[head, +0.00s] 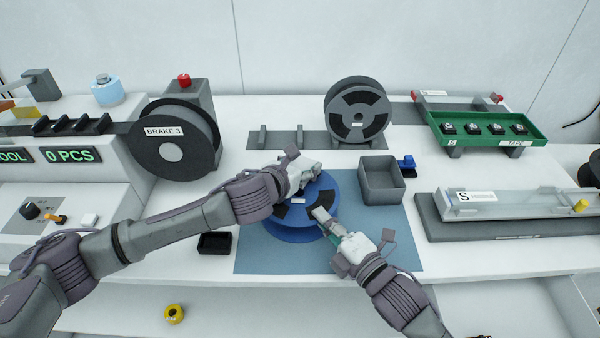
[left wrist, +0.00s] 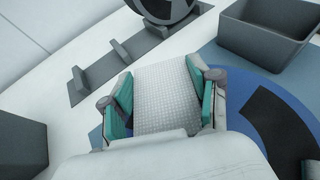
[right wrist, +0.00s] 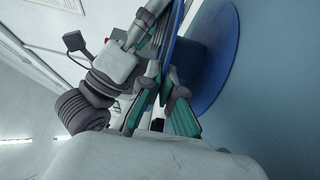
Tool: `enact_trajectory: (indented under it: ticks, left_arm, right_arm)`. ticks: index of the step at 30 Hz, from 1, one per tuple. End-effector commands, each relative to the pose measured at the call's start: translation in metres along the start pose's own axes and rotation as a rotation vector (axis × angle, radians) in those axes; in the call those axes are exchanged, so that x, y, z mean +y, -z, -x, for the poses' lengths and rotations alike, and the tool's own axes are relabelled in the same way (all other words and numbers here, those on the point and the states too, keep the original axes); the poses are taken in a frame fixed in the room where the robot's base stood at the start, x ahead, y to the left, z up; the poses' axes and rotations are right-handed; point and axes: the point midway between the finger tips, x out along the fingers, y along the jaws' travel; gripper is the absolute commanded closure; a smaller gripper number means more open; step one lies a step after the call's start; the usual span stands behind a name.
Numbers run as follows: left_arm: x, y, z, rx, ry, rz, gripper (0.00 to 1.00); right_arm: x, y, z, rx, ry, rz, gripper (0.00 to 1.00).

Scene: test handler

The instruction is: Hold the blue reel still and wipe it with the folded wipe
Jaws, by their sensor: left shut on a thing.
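The blue reel (head: 293,230) lies flat on the blue mat (head: 385,240), with dark patches on its top face. My left gripper (head: 303,178) is over the reel's far edge. In the left wrist view its teal fingers are shut on the white, textured folded wipe (left wrist: 165,98), with the reel (left wrist: 255,90) below and beside it. I cannot tell whether the wipe touches the reel. My right gripper (head: 324,220) is at the reel's near right edge. In the right wrist view its fingers (right wrist: 162,95) are at the rim of the reel (right wrist: 215,60); whether they grip it is unclear.
A small black tray (head: 214,243) is at the left. A dark reel (head: 358,110) stands behind.

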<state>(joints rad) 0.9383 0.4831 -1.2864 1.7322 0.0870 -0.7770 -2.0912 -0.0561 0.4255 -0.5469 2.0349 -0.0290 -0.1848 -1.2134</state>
Motion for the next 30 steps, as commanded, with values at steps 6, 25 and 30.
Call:
enact_trajectory:
  ticks: [6,25,30]
  left_arm:
    - [-0.004,0.003,0.005,0.001,0.001,-0.001,0.52]
    - [0.001,0.003,-0.003,0.003,-0.002,-0.001,0.52]
    - [0.004,0.003,-0.006,0.004,-0.004,-0.001,0.52]
  right_arm:
    - [-0.001,0.000,0.000,0.000,0.001,0.000,1.00]
    - [0.000,0.000,0.000,0.000,0.000,0.000,1.00]
    - [0.000,0.000,0.000,0.001,0.000,0.000,1.00]
